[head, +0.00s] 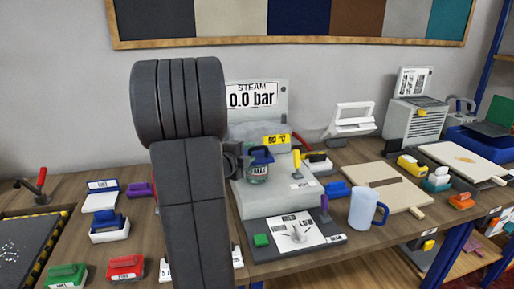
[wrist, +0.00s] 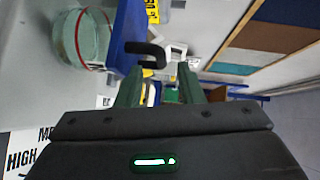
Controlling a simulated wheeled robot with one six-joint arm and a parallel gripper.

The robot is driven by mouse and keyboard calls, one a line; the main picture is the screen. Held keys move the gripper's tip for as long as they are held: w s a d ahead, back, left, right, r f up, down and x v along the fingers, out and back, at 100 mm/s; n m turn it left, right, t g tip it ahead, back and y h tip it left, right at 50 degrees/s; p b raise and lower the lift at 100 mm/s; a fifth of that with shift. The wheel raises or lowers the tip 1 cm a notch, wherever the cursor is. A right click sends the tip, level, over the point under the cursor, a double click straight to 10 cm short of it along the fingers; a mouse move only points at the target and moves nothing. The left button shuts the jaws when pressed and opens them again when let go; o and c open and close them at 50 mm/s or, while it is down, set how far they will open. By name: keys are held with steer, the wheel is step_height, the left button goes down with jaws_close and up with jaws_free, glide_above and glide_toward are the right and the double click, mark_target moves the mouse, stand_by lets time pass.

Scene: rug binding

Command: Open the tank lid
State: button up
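The tank (head: 257,174) is a small clear, greenish vessel marked MAX on the front of the grey steam machine. Its blue lid (head: 261,155) sits over its top and looks shut. In the wrist view, turned sideways, the tank (wrist: 82,40) is at upper left, with the blue lid (wrist: 128,30) against its right side. A black bent handle (wrist: 147,50) sticks out from the lid. My gripper (wrist: 160,75) is open, its two green fingers apart. The handle is just ahead of the fingertips, and I cannot tell if they touch. In the head view my arm hides most of the gripper.
The steam gauge (head: 252,98) reads 0.0 bar behind the tank. A yellow-tipped lever (head: 297,160) stands right of it, and a dial panel (head: 295,230) lies in front. A light blue mug (head: 367,208) stands at right. Irons and small blocks fill the bench at left.

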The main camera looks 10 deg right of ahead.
mark_target(256, 149)
steer(key=x, duration=0.5)
steer(key=shift+w+d+p, duration=0.25)
steer(key=shift+p, duration=0.05)
jaws_close()
